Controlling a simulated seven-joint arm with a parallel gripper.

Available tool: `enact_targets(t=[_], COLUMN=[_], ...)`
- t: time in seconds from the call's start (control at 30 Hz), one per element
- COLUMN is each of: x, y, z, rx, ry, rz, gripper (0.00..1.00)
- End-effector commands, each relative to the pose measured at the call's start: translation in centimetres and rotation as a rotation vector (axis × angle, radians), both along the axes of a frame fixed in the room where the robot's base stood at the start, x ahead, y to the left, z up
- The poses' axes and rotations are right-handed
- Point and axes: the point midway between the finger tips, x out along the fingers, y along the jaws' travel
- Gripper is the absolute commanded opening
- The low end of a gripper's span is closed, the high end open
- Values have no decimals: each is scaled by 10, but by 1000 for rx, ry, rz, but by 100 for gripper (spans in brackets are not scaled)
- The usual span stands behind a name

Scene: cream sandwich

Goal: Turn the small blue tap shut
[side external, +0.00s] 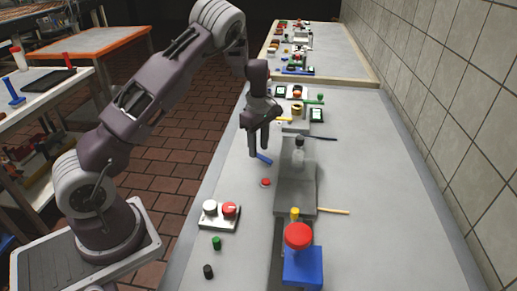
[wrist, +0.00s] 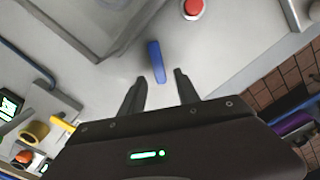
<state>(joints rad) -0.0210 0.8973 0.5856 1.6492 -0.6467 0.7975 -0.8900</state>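The small blue tap shows as a short blue bar handle (side external: 264,159) on the grey worktop in the side view, left of a grey block. In the wrist view the blue handle (wrist: 156,62) points lengthwise toward my gripper, its near end by the gap between the fingertips. My gripper (side external: 259,151) points down just above and behind the handle. In the wrist view my gripper (wrist: 160,74) has its fingers apart with nothing held. Whether a finger touches the handle cannot be told. The tap's body under the handle is not clearly visible.
A red button (side external: 265,182) sits just in front of the handle. The grey block (side external: 295,188) stands close on the right. A white box (side external: 220,217) with white and red knobs and a blue box (side external: 303,268) with a red top are nearer. Several small items stand behind.

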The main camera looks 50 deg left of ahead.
Motion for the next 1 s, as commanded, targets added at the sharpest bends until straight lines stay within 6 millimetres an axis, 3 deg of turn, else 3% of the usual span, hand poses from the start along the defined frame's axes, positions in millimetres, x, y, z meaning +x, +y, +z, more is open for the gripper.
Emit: enact_targets(t=[0.1,0.37,0.57,1.0], x=[0,0,0,2], y=[0,0,-1,0], z=[-12,-14,-14,-13], rx=[-1,-1,-1,-1], ry=[1,0,0,-1], rz=[-1,-2,-2,-57], gripper=[38,38,0,0])
